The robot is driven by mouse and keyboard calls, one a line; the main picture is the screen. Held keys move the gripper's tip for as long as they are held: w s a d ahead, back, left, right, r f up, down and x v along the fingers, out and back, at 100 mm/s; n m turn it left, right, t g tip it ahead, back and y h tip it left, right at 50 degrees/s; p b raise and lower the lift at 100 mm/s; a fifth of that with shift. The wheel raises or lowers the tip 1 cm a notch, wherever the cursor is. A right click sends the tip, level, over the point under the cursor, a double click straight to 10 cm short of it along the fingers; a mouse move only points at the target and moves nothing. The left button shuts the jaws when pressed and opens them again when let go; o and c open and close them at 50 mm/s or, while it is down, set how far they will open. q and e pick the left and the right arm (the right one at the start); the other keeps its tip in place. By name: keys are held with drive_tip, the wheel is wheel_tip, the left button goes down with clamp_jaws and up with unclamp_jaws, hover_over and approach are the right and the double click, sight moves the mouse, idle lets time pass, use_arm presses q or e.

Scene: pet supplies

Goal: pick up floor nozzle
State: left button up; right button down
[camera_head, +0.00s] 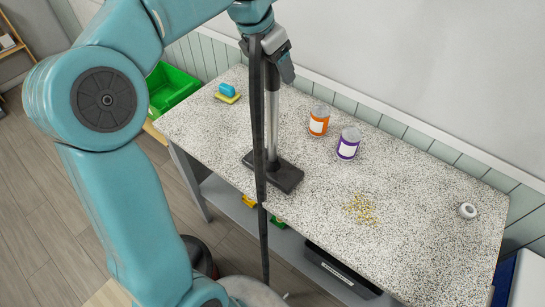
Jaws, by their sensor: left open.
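The floor nozzle (285,178) has a flat black head that rests on the speckled tabletop. A grey tube rises upright from it toward my left gripper (273,52). My left arm comes in from the left and arches over the table. Its gripper is open, at the top of the tube, and partly hides the upper end. I cannot tell whether the fingers touch the tube. My right gripper is not in view.
A long dark strip (262,235) hangs in front of the tube. The table (400,215) holds orange (319,121) and purple (348,144) cans, scattered kibble (360,209), a small white round item (467,211) and a blue-yellow sponge-like item (227,93). A green bin (172,88) stands behind left.

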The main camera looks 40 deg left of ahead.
use_arm(q)
drive_tip(key=shift+s+d+r, duration=0.15)
drive_tip(key=shift+s, duration=0.15)
drive_tip(key=c, duration=0.3)
drive_tip(key=shift+w, duration=0.2)
drive_tip(key=c, duration=0.8)
drive_tip(key=shift+c, duration=0.3)
